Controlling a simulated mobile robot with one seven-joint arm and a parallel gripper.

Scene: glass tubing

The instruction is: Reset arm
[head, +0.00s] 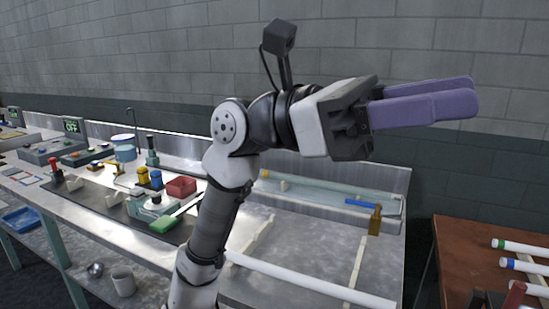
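My gripper (474,94) is raised high at the right, above the bench. Its two purple fingers point right and overlap in this view, so the gap between them cannot be judged. I see nothing held at the fingertips. My grey and white arm rises from the bottom middle and bends right at the top, in front of the bench.
A brown table (455,255) at right holds several white tubes. A grey block wall stands behind.

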